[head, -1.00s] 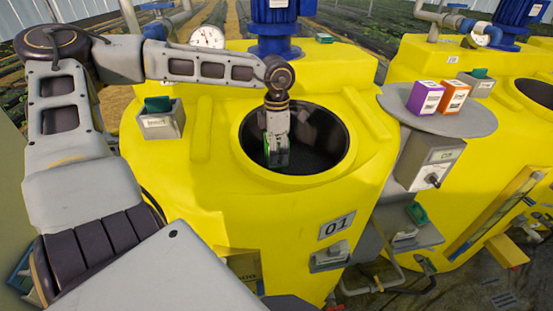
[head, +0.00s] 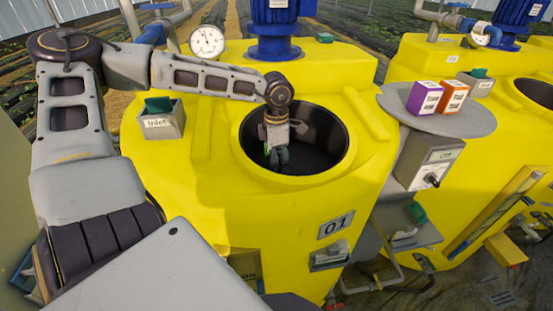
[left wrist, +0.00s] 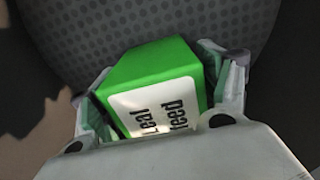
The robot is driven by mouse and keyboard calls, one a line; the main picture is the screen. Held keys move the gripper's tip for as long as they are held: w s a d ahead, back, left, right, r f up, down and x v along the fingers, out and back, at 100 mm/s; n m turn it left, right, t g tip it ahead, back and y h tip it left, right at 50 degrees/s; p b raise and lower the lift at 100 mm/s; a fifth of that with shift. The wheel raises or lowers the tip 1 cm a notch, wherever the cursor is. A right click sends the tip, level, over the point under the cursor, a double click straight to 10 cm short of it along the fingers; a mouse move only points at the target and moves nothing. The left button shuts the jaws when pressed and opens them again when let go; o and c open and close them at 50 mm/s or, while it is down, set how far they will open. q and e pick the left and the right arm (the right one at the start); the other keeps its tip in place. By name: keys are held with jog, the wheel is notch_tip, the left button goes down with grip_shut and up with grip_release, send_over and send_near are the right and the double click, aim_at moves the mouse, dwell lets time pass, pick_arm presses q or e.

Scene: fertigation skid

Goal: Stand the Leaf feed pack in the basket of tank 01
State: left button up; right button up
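The green Leaf feed pack (left wrist: 160,85) is between my left gripper's fingers in the left wrist view, its white label facing the camera. The fingers lie close along both sides and appear to hold it. In the head view my left gripper (head: 278,160) points down inside the round opening of yellow tank 01 (head: 215,190); its fingers and the rim hide most of the pack. A dark perforated surface, apparently the basket (left wrist: 190,20), shows behind the pack; whether they touch is unclear. My right gripper is not in view.
A purple box (head: 422,97) and an orange box (head: 453,97) stand on a grey round shelf (head: 480,122) right of the tank. A blue motor (head: 273,25), a gauge (head: 207,41) and an Inlet box (head: 161,122) are around the opening. A second yellow tank stands right.

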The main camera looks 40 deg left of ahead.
pick_arm(q)
jog(key=shift+r, duration=0.2)
dwell(0.3)
jog(key=shift+r+b, duration=0.75)
jog(key=shift+r, duration=5.05)
